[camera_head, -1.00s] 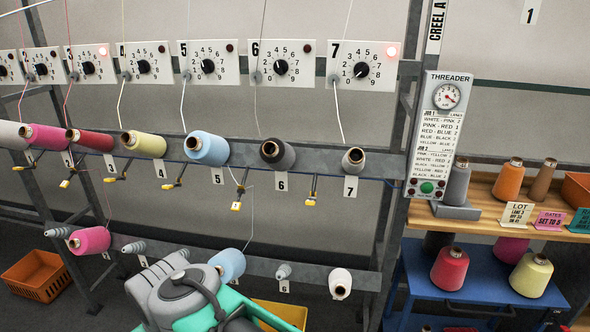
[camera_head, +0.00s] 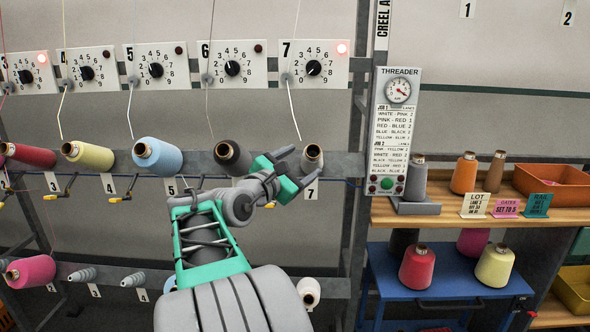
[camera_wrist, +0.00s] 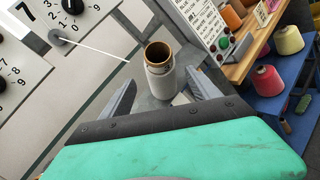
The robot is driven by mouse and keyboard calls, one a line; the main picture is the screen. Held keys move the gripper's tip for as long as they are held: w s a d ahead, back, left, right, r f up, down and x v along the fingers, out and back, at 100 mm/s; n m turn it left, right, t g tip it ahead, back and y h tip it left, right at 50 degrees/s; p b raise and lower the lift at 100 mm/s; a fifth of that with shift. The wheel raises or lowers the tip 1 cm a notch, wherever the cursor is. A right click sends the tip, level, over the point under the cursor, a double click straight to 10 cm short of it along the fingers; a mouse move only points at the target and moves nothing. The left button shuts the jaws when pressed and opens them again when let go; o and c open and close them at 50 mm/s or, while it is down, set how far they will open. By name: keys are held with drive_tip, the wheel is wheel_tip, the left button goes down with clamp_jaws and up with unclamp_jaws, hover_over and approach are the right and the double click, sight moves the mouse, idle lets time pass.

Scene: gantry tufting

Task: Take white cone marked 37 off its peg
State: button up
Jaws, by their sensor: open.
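A small white cone with a brown core (camera_head: 312,157) sits on the upper peg above the number 7 plate (camera_head: 311,189). The wrist view shows the white cone (camera_wrist: 162,82) ahead, between my open fingers, with its brown core opening upward. I cannot read a 37 on it. My gripper (camera_head: 296,167) is at the cone's left in the head view; in the wrist view, my gripper (camera_wrist: 164,97) has a finger on each side, with gaps visible. Another white cone (camera_head: 309,290) sits on the lower row, partly hidden by my arm.
A dark grey cone (camera_head: 232,157) is close left of my gripper. A white thread (camera_head: 294,110) hangs down towards the white cone. A grey upright (camera_head: 358,170) and the threader panel (camera_head: 394,130) stand to the right. A blue cart (camera_head: 440,285) with cones is lower right.

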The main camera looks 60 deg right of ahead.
sight(312, 154)
drive_tip(key=d+p, duration=0.1)
drive_tip(key=d, duration=0.5)
drive_tip(key=shift+s+f, duration=0.1)
drive_tip(key=shift+s, duration=0.05)
drive_tip(key=shift+c, duration=0.3)
clamp_jaws()
idle(0.7)
drive_tip(key=shift+a+r, duration=0.1)
drive_tip(key=shift+r, duration=0.1)
drive_tip(key=shift+s+a+r+p, duration=0.25)
drive_tip(key=shift+a+p, duration=0.1)
drive_tip(key=shift+p, duration=0.15)
